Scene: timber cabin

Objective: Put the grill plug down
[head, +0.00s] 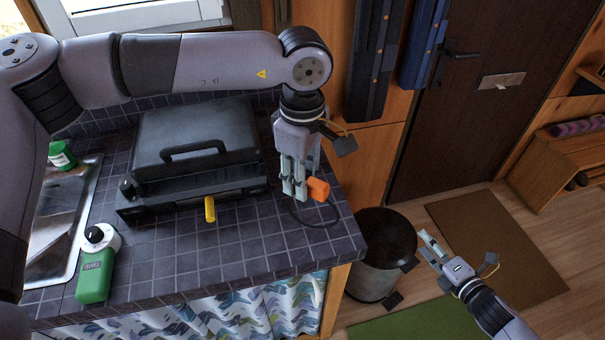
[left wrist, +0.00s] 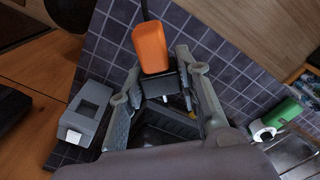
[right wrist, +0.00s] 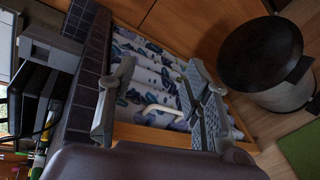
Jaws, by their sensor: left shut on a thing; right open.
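The orange grill plug (head: 318,188) is in my left gripper (head: 295,188), low over the right end of the tiled counter. A dark cable loops beside it over the counter edge. In the left wrist view the plug (left wrist: 150,48) shows its orange body beyond the fingers, with a dark part between them. I cannot tell whether the plug touches the tiles. The black grill (head: 195,140), lid closed, stands left of the gripper. My right gripper (head: 440,256) is open and empty, low beside the bin; the right wrist view also shows its spread fingers (right wrist: 160,100).
The tiled counter (head: 240,245) is clear in front of the grill, where a yellow handle (head: 210,210) sticks out. A grey box (left wrist: 88,110) lies near the plug. A dark bin (head: 372,270) stands right of the counter.

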